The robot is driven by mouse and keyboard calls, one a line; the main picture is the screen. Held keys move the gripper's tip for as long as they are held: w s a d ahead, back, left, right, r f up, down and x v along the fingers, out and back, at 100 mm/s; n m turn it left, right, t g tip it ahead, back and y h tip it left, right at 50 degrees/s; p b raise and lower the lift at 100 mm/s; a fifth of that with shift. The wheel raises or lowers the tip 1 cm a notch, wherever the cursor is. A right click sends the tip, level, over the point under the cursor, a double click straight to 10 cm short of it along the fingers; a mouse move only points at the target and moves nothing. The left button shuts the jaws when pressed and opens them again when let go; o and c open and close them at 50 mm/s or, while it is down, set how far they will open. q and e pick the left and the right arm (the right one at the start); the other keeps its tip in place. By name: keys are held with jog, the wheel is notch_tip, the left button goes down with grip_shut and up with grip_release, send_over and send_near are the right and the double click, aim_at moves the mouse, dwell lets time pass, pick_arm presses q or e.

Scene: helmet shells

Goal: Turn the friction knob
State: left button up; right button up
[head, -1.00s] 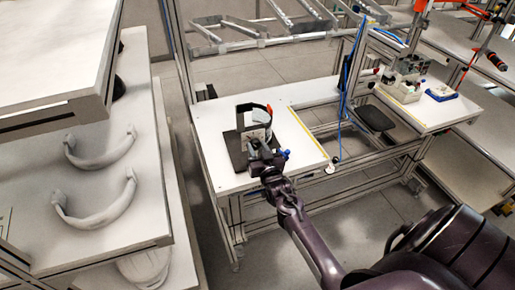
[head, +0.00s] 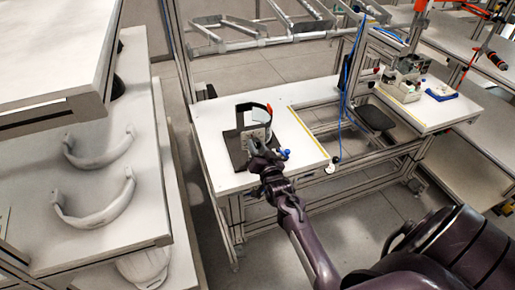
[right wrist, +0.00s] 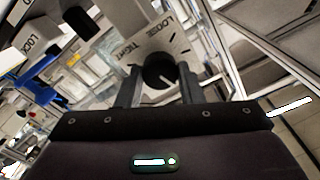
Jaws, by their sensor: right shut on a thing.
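The friction knob (right wrist: 159,71) is a round black knob with a pale pointer line, on a light plate (right wrist: 150,43) marked LOOSE and TIGHT in the right wrist view. The two fingers of my right gripper (right wrist: 159,82) stand on either side of it, shut on it. In the head view my right gripper (head: 258,147) reaches the near side of a fixture with a curved black and red band (head: 256,106) on a dark base plate (head: 236,152). The knob is hidden there by the gripper. My left gripper is not in view.
The fixture stands on a white workbench (head: 215,120). A blue part (head: 284,153) sits just right of the gripper. Aluminium rails (head: 310,115) and a blue cable (head: 343,115) are farther right. White curved shells (head: 95,205) lie on a shelf at left.

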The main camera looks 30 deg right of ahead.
jog(key=shift+m, duration=1.5)
jog(key=o, duration=1)
jog(key=shift+s, duration=0.15)
jog(key=shift+s+a+f, duration=0.1)
jog(key=shift+s+f, duration=0.05)
jog(key=shift+s, duration=0.15)
jog(key=b+v, duration=0.2)
jog(key=v, duration=0.5)
